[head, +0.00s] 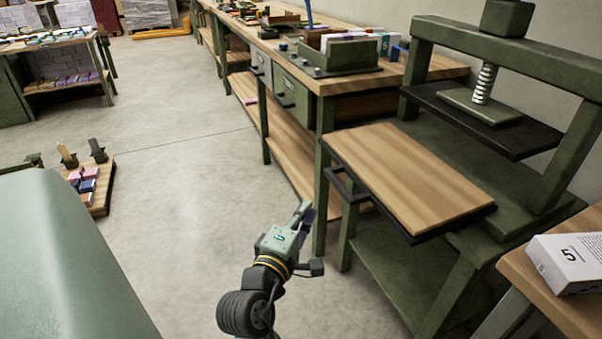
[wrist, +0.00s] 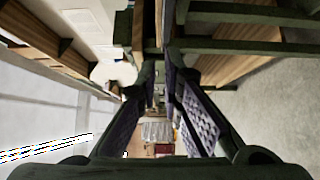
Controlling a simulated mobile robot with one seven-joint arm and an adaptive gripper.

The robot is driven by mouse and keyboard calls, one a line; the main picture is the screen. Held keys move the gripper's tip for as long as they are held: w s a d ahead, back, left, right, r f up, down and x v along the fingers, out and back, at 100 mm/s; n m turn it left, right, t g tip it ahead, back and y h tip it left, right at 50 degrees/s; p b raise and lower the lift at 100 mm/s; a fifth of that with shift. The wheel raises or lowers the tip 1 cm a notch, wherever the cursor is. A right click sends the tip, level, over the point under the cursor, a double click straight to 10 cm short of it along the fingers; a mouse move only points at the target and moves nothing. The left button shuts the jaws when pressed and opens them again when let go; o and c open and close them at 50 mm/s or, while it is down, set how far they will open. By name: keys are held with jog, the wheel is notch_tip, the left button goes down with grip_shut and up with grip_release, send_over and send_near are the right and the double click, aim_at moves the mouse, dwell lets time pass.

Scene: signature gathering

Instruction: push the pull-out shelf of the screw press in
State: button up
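The screw press (head: 520,60) is a green frame with a threaded screw and a dark platen, at the right of the head view. Its pull-out shelf (head: 410,175), a wooden board in a black frame, sticks out toward the left. A black bar handle (head: 347,186) runs along the shelf's left edge. My gripper (head: 305,211) is left of and lower in the picture than the shelf, apart from it, pointing up the picture. In the wrist view, its two fingers (wrist: 160,75) stand with a narrow gap between them and hold nothing.
A long wooden workbench (head: 340,78) with green drawers stands behind the shelf. A wooden table with a white box (head: 568,262) is at the lower right. A low pallet with small coloured blocks (head: 88,180) lies at the left. The concrete floor between is clear.

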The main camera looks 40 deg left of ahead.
jog(key=x, duration=0.4)
jog(key=shift+r+p, duration=0.15)
jog(key=shift+p, duration=0.15)
grip_shut()
jog(key=w, duration=0.2)
jog(key=w+d, duration=0.1)
jog(key=w, duration=0.1)
jog(key=shift+w+d+p, duration=0.1)
jog(key=shift+d+p, duration=0.05)
jog(key=shift+p, duration=0.25)
